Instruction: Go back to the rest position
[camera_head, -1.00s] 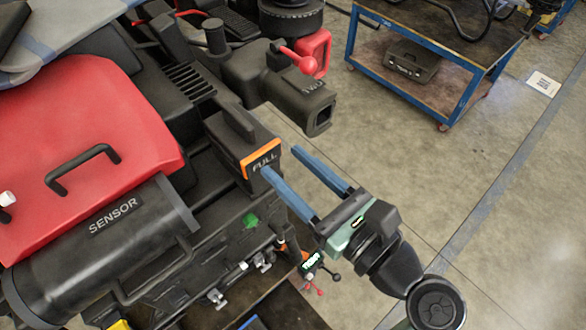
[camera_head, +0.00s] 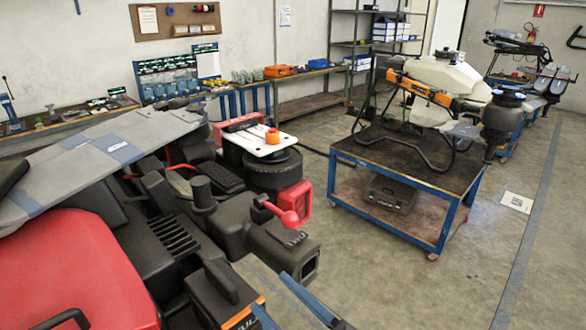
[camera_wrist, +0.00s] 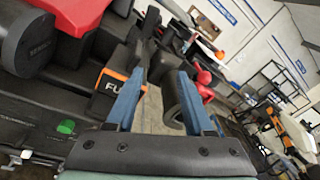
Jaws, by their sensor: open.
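My gripper (camera_head: 272,290) shows at the bottom edge of the head view, with only parts of its two blue fingers in frame. In the wrist view my gripper (camera_wrist: 160,76) has its fingers wide apart, with nothing held between them. The black box (camera_head: 222,292) with an orange edge and a "FULL" label is just left of the fingers. The box also shows in the wrist view (camera_wrist: 105,84), where the left finger partly covers it. I cannot tell whether they touch.
The drone's red cover (camera_head: 75,270) and grey arm (camera_head: 110,150) fill the left. A black nozzle-like housing (camera_head: 285,245) lies beyond the fingers. A blue-framed cart (camera_head: 440,215) carries another drone (camera_head: 440,90). Open floor (camera_head: 430,290) is at the right.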

